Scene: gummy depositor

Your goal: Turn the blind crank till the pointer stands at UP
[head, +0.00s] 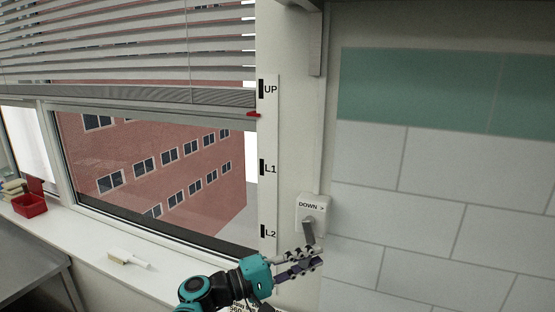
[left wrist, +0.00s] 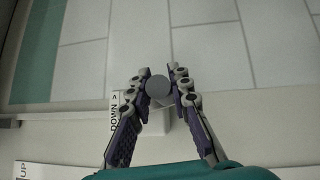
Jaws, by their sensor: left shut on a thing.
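The blind crank is a white box (head: 313,209) marked "DOWN >" on the wall right of the window, with a grey arm (head: 308,232) hanging down from it. My left gripper (head: 317,256) is at the lower end of the crank. In the left wrist view its fingers (left wrist: 160,75) are shut on the round grey crank knob (left wrist: 157,87), one on each side. The red pointer (head: 253,114) stands on the scale strip (head: 269,140), a little below the UP mark (head: 266,89) and well above L1 (head: 267,168). My right gripper is out of view.
The slatted blind (head: 130,60) covers the upper window, with its bottom edge near the pointer. On the sill (head: 90,245) are a red bin (head: 30,207) and a white-handled brush (head: 128,260). The tiled wall (head: 430,220) right of the crank is clear.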

